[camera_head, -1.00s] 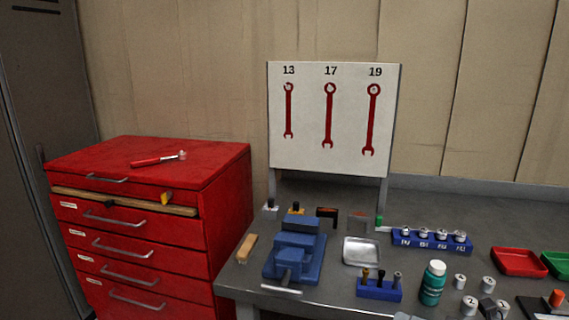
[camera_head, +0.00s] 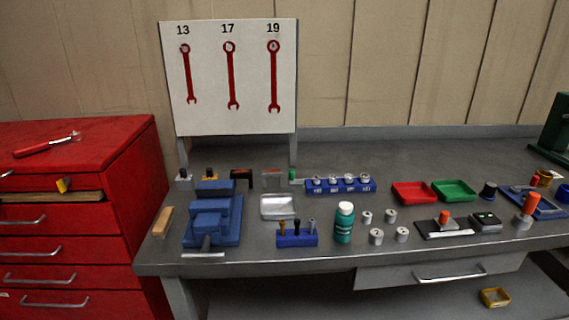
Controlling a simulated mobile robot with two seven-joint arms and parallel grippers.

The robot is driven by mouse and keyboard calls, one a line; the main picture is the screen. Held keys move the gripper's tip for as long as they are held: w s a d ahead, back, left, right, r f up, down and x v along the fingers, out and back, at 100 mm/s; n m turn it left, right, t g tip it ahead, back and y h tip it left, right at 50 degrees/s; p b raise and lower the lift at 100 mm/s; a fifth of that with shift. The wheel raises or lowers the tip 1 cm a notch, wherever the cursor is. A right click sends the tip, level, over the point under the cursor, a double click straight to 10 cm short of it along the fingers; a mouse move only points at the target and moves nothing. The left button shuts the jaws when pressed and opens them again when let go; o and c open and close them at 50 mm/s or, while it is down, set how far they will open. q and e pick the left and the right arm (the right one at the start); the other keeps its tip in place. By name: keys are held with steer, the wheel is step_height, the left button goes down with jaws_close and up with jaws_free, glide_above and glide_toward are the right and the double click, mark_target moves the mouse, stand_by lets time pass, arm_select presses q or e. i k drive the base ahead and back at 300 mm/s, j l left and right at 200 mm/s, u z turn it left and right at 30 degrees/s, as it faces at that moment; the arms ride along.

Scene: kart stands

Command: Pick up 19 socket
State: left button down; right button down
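A blue socket rack (camera_head: 325,189) stands at the back of the grey workbench with several silver sockets in a row. Its front labels are too small to read. Several loose grey sockets stand on the bench right of a teal bottle: a back left one (camera_head: 367,217), a back right one (camera_head: 390,215), a front left one (camera_head: 376,237) and a front right one (camera_head: 402,234). I cannot tell which socket is the 19. Neither of my grippers is in view.
A blue vise (camera_head: 212,222), a metal tray (camera_head: 278,207), a blue tool holder (camera_head: 297,240) and the teal bottle (camera_head: 344,223) crowd the bench. Red (camera_head: 414,193) and green (camera_head: 454,191) trays lie further right. A wrench board (camera_head: 205,118) stands behind; a red cabinet (camera_head: 130,200) is left.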

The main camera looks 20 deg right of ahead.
mark_target(333, 179)
steer(key=i+z, duration=0.25)
steer(key=z, duration=0.15)
steer(key=i+z, duration=0.3)
steer(key=z, duration=0.15)
steer(key=i+z, duration=0.25)
steer(key=z, duration=0.15)
